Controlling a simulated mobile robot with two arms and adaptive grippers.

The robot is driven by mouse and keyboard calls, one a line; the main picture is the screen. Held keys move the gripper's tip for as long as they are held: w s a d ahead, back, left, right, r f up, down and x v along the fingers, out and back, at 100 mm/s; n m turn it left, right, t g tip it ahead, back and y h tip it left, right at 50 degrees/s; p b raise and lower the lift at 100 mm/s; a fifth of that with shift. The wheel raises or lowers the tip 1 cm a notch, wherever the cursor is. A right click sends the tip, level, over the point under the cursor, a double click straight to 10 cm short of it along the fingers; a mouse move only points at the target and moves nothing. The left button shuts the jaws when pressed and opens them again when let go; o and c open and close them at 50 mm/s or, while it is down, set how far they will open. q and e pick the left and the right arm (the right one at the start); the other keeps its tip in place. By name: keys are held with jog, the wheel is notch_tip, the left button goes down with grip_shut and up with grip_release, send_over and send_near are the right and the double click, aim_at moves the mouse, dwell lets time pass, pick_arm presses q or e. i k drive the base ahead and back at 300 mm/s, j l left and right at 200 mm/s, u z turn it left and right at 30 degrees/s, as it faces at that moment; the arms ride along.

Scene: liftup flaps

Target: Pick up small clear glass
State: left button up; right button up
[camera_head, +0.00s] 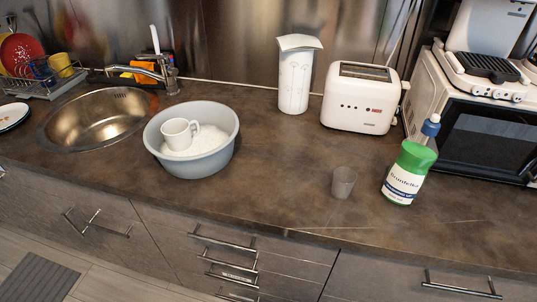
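A small clear glass (343,183) stands upright on the brown countertop (285,165), near its front edge. It is left of a green and white bottle (405,174) and apart from it. Neither of my grippers shows in the head view, so I cannot see whether they are open or shut.
A grey basin (193,162) with a white mug (180,134) in it stands left of the glass. A white toaster (360,97), a white canister (295,75) and a microwave (480,125) stand behind. The sink (100,118) is at the left. The counter around the glass's left side is clear.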

aim_at(344, 178)
jog(key=k+l+u, duration=0.1)
jog(key=l+u, duration=0.3)
jog(key=k+l+u, duration=0.15)
jog(key=l+u, duration=0.25)
jog(key=k+l+u, duration=0.2)
jog(key=l+u, duration=0.2)
